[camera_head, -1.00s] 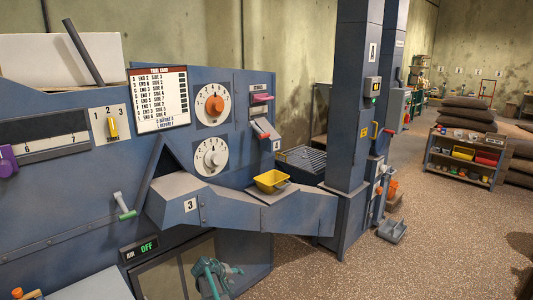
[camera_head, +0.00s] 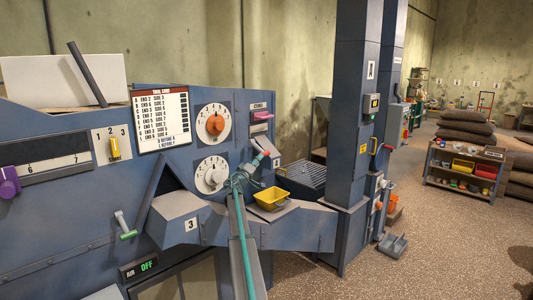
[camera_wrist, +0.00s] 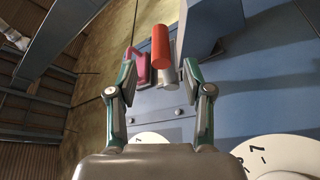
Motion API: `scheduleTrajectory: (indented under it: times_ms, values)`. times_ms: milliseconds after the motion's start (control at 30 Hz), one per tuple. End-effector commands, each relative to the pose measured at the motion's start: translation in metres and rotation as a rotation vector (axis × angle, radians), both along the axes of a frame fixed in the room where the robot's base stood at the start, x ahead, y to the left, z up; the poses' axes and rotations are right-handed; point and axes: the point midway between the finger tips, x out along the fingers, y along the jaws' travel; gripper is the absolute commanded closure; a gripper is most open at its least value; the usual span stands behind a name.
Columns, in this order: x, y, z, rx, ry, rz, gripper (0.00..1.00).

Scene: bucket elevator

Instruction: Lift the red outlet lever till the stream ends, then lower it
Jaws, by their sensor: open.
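The red outlet lever shows in the wrist view as a red cylinder (camera_wrist: 161,48) on a pale grey stem. It lies ahead of my gripper (camera_wrist: 160,72), between the lines of its two fingers. My gripper is open with nothing between the fingers. A pink handle (camera_wrist: 140,70) is just left of the red one, close to the left fingertip. In the head view, my gripper (camera_head: 262,158) is raised in front of the panel's right end and largely hides the red lever. The pink handle (camera_head: 262,115) is above it. I cannot tell whether the fingers touch anything.
A yellow bin (camera_head: 270,198) sits on the chute ledge, just right of my arm. Two round dials, one with an orange knob (camera_head: 215,125) and one with a white knob (camera_head: 213,176), are left of the gripper. A tall blue column (camera_head: 355,140) stands to the right.

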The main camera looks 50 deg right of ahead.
Motion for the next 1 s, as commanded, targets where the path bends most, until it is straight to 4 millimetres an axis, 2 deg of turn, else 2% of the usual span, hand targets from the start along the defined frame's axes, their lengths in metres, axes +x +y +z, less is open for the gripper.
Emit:
scheduleTrajectory:
  times_ms: [600,733,1000]
  values:
    - [0.017,-0.088,0.021,0.002,0.001,-0.002,0.49]
    - [0.018,-0.096,0.021,0.003,0.001,-0.002,0.49]
    - [0.018,-0.097,0.02,0.003,0.001,-0.001,0.49]
